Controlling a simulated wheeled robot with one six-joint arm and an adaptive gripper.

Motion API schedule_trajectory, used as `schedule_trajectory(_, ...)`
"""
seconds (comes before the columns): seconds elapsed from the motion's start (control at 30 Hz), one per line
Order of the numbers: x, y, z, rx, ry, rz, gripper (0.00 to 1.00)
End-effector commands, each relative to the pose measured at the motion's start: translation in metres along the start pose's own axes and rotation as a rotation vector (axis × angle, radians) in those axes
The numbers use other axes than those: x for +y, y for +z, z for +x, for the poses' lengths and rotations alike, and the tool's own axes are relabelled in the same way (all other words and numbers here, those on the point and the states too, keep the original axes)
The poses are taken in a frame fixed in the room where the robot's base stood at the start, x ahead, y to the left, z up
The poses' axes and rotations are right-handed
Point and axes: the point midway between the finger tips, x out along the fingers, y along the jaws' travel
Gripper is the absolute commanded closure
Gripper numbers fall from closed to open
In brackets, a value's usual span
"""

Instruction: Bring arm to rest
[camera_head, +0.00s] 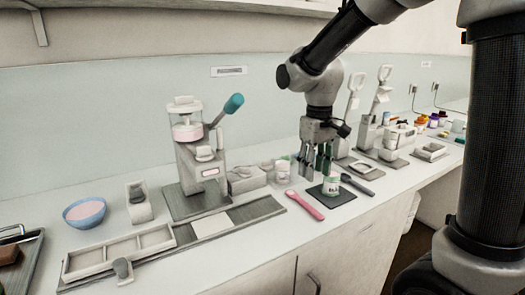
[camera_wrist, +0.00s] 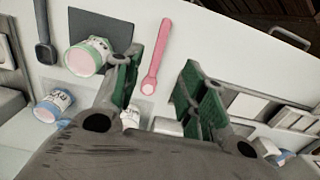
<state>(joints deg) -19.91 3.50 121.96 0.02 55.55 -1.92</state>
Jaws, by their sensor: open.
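My gripper (camera_head: 316,162) hangs from my arm over the white counter, fingers pointing down, open. In the wrist view its two green-padded fingers (camera_wrist: 158,95) stand apart with nothing clasped between them. A small jar (camera_head: 331,184) with a green rim and pink contents stands on a dark square mat (camera_head: 341,197), just in front of the gripper. The jar also shows in the wrist view (camera_wrist: 88,56), beside one finger and apart from the other. A pink spoon (camera_head: 305,205) lies to the left of the mat, and a dark spoon (camera_head: 357,185) lies to its right.
A mill machine with a teal-knobbed lever (camera_head: 233,103) stands left of the gripper. A blue bowl (camera_head: 86,213) and a compartment tray (camera_head: 118,252) are farther left. Press-like devices (camera_head: 366,130) stand close on the right, with colored jars (camera_head: 421,124) beyond. The wall is behind.

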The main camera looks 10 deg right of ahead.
Motion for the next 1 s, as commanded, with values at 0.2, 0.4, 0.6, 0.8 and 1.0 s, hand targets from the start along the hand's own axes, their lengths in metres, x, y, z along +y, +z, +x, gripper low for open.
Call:
schedule_trajectory(0.2, 0.013, 0.073, -0.011, 0.020, 0.000, 0.070, 0.58)
schedule_trajectory(0.4, 0.035, 0.156, -0.036, 0.152, 0.011, 0.201, 0.58)
schedule_trajectory(0.6, 0.047, 0.213, -0.051, 0.298, 0.040, 0.314, 0.58)
schedule_trajectory(0.8, 0.054, 0.229, -0.068, 0.388, 0.065, 0.372, 0.58)
schedule_trajectory(1.0, 0.055, 0.230, -0.069, 0.392, 0.067, 0.377, 0.58)
